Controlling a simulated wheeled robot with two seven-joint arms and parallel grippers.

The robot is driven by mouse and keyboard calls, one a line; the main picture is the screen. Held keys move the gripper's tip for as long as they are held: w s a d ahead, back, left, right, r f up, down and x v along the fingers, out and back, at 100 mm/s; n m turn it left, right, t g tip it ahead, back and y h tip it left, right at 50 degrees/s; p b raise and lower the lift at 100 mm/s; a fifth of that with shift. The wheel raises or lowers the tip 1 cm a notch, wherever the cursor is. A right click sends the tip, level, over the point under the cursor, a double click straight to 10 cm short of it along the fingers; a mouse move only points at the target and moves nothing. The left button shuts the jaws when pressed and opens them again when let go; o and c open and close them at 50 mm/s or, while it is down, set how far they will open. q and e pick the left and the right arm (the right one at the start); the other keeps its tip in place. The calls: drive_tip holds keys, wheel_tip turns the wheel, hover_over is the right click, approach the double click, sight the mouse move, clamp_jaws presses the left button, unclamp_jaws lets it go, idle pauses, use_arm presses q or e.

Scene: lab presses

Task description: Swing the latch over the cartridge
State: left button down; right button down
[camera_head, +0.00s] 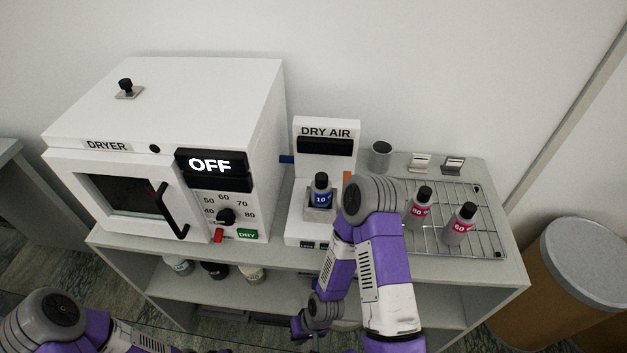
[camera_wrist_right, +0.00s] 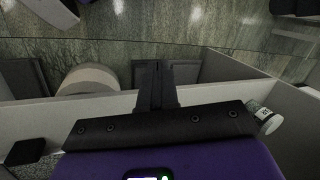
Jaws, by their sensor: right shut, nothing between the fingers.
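The white DRY AIR unit (camera_head: 327,160) stands on the cabinet top, right of the dryer. A dark bottle with a blue 10 label (camera_head: 320,193) sits upright in its grey block. A thin orange-red piece (camera_head: 347,180) shows at the unit's right edge, partly behind my right arm; I cannot tell whether it is the latch. No cartridge is clearly identifiable. In the right wrist view my right gripper (camera_wrist_right: 155,72) has its dark fingers together and empty, away from the bottle. My right arm hides part of the unit's right side. Only links of my left arm show.
The dryer (camera_head: 170,140) reads OFF, with its door shut. A wire rack (camera_head: 440,238) holds two pink-labelled bottles. A grey cup (camera_head: 380,155) and two small clips stand behind it. Jars sit on the lower shelf. A bin (camera_head: 570,275) stands at the right.

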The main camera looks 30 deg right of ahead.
drive_tip(key=w+r+g+p, duration=0.1)
drive_tip(key=w+r+p, duration=0.2)
drive_tip(key=r+p, duration=1.7)
drive_tip(key=w+d+r+m+h, duration=0.1)
drive_tip(key=w+d+r+h, duration=0.2)
drive_tip(key=r, duration=0.6)
drive_tip(key=w+d+r+m+t+h+b, duration=0.1)
drive_tip(key=w+d+r+m+h, duration=0.1)
drive_tip(key=r, duration=0.7)
drive_tip(key=w+d+r+m+h+b, duration=0.1)
drive_tip(key=w+d+r+m+h, duration=0.1)
drive_tip(key=w+d+r+h, duration=0.3)
wheel_tip(320, 180, up, 4)
drive_tip(key=shift+w+f+t+h, duration=0.1)
drive_tip(key=shift+w+t+h, duration=0.2)
drive_tip(key=shift+w+h, duration=0.45)
drive_tip(key=shift+s+f, duration=0.1)
drive_tip(key=x, duration=0.9)
drive_tip(key=shift+d+f, duration=0.3)
drive_tip(key=shift+f, duration=0.05)
